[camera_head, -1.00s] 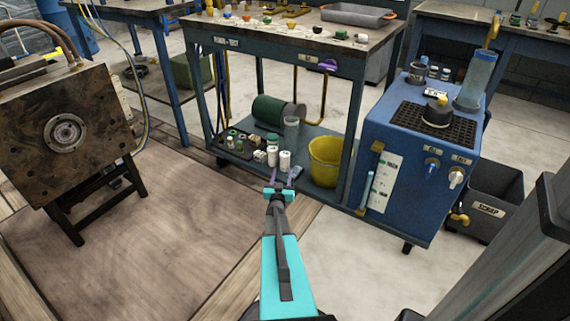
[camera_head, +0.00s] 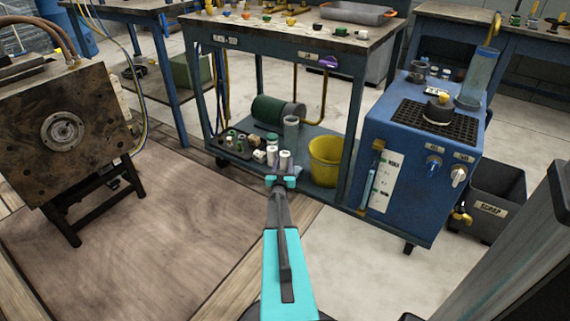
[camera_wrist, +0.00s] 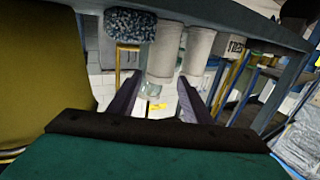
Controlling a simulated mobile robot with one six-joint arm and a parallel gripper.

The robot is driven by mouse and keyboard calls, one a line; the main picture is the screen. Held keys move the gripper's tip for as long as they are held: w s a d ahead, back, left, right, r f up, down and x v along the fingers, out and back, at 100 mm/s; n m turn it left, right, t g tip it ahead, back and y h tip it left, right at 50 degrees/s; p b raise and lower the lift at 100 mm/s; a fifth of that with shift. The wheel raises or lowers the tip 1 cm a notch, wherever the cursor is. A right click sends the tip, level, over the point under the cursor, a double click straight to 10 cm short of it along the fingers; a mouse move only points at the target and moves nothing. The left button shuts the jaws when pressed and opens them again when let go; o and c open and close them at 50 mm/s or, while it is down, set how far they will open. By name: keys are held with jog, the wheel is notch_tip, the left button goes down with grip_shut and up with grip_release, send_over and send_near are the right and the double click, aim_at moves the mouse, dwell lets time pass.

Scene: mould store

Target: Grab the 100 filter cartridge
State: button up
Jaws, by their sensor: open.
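Two upright white cylinders stand side by side on the cart's lower shelf, one at the left (camera_head: 272,152) and one at the right (camera_head: 285,158). They look like filter cartridges, but I can read no "100" on either. My gripper (camera_head: 281,167) is open and empty, low in front of them, with the right cylinder just ahead. In the wrist view, its two purple fingers (camera_wrist: 162,100) point at the pair. One pale cylinder (camera_wrist: 164,50) lies between and beyond the fingertips; the other (camera_wrist: 198,48) is near the right finger. I cannot tell whether either is touched.
A yellow bucket (camera_head: 324,160) stands close to the right of the gripper. A dark tray (camera_head: 235,148) of small parts is at the left, a green cylinder (camera_head: 272,111) and a grey tube (camera_head: 291,128) behind. The cart's tabletop (camera_head: 285,36) overhangs the shelf.

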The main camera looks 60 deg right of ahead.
aim_at(284, 159)
jog(key=shift+w+d, duration=0.15)
jog(key=shift+d, duration=0.15)
jog(key=shift+f+b+x, duration=0.15)
jog(key=shift+b+x, duration=0.5)
jog(key=shift+x, duration=0.45)
jog(key=shift+f+b+x, duration=0.2)
jog(key=shift+b+x, duration=0.45)
jog(key=shift+x, duration=0.45)
jog(key=shift+w+d+r, duration=0.1)
jog(key=shift+w+d, duration=0.05)
jog(key=shift+d, duration=0.2)
jog(key=shift+c, duration=0.6)
jog(key=c, duration=0.7)
